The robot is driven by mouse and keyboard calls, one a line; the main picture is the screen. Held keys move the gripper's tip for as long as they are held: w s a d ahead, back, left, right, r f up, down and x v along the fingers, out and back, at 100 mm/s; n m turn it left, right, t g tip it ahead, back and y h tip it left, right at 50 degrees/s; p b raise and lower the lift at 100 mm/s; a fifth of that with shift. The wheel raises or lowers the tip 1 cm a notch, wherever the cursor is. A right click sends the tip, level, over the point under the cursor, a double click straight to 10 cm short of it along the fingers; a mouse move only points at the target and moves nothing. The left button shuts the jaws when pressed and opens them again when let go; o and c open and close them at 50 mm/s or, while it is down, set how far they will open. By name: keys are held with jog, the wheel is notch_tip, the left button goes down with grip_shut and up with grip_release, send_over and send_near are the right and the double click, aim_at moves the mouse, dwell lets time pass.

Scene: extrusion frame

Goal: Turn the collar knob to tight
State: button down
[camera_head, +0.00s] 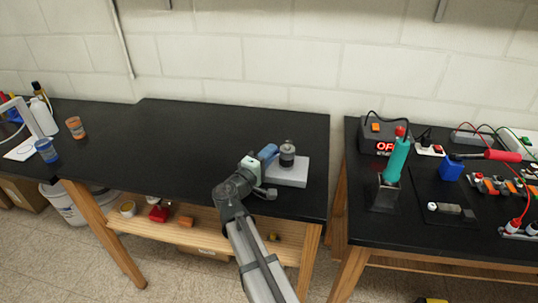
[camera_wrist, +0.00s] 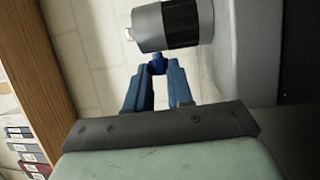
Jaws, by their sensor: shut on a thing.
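A grey cylindrical collar with a dark band (camera_head: 287,154) stands upright on a light grey base plate (camera_head: 291,176) on the black table. In the wrist view the collar (camera_wrist: 178,24) fills the top, with a small pale stub at its left end. A small dark blue knob (camera_wrist: 157,56) sits against the collar's side. My gripper (camera_head: 272,152) comes to the collar from its left. In the wrist view its blue fingers (camera_wrist: 158,70) are shut on the knob. The fingertips hide part of the knob, and no tight mark can be read.
The table (camera_head: 180,140) is clear left of my arm. A gap separates it from the right table, which holds a teal-handled tool (camera_head: 397,160), a power supply (camera_head: 378,139) and a blue block (camera_head: 451,170). Cups stand at far left. A wall runs behind.

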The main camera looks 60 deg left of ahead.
jog(key=c, duration=1)
grip_release()
jog(key=shift+s, duration=0.1)
jog(key=v, duration=1.3)
jog(key=shift+s+d+f, duration=0.1)
jog(key=shift+s+d, duration=0.1)
jog(key=shift+s, duration=0.1)
